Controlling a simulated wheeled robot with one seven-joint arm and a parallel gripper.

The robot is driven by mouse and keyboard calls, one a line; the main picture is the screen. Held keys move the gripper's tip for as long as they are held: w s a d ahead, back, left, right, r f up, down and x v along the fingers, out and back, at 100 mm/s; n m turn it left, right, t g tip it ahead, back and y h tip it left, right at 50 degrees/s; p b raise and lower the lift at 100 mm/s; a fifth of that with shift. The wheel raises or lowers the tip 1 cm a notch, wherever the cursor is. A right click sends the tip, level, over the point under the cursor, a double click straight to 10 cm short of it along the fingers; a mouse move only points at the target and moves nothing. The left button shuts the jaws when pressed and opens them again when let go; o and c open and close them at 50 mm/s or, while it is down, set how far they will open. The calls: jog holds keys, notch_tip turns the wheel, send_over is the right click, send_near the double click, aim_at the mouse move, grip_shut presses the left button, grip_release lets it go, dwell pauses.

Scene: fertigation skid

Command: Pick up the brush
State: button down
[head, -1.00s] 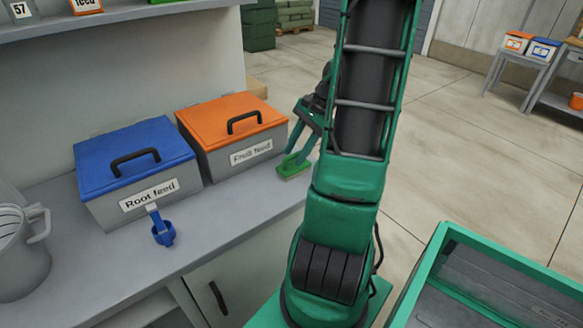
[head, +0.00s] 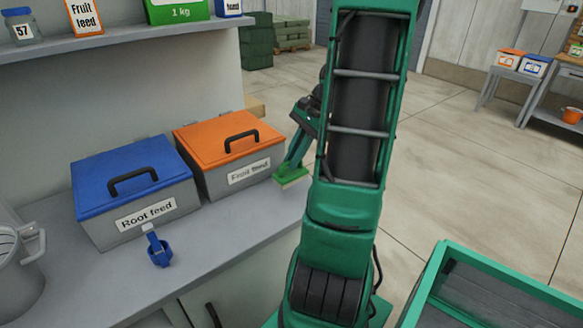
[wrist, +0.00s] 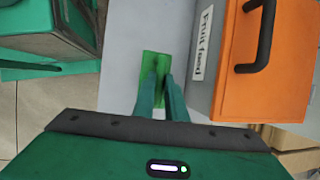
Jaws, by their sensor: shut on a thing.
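The green brush (head: 291,175) is at the right end of the grey counter, just right of the orange-lidded Fruit feed box. It has a green back and a pale underside. In the wrist view the brush (wrist: 156,66) lies beyond my fingertips, partly hidden by them. My gripper (head: 288,168) reaches down to the brush from above, with its fingers close together and shut on it. In the wrist view my gripper (wrist: 161,80) shows both fingers near each other at the brush. I cannot tell whether the brush is touching the counter or slightly above it.
The Fruit feed box (head: 230,155) stands close left of the brush, with the blue-lidded Root feed box (head: 135,190) further left. A blue scoop (head: 159,250) lies in front. A shelf (head: 110,42) hangs above. A green-rimmed bin (head: 480,270) is at lower right.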

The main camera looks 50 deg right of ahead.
jog(key=a+r, duration=0.6)
jog(key=a, duration=0.5)
jog(key=shift+a+r, duration=0.15)
jog(key=shift+r, duration=0.1)
jog(key=shift+w, duration=0.1)
